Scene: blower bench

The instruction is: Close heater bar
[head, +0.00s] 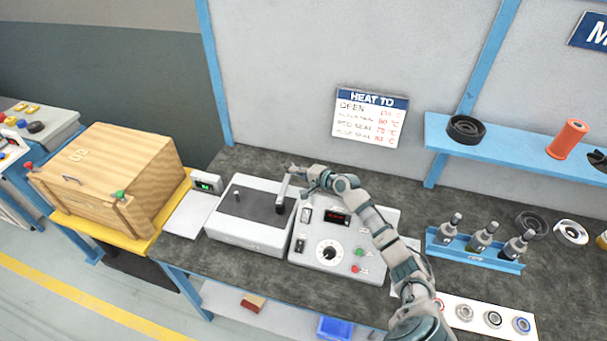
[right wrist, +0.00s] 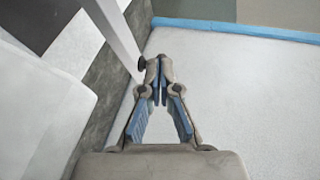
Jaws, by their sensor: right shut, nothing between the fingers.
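The heater (head: 248,232) is a light grey box with a dark top plate on the bench. The heater bar (head: 283,190) is a pale grey arm standing raised at the right side of the dark plate. My right gripper (head: 297,173) is at the upper end of the bar, its fingers shut and empty. In the right wrist view, the shut fingertips (right wrist: 159,66) are just right of a pale bar (right wrist: 113,27) with a dark knob at its end. Whether they touch the knob is unclear. My left gripper is out of view.
A control box (head: 312,250) with a dial and display stands right of the heater. A scale (head: 189,218) stands to its left. A wooden crate (head: 107,160) is further left. A blue rack (head: 476,258) of bottles and a blue shelf (head: 505,143) are at right.

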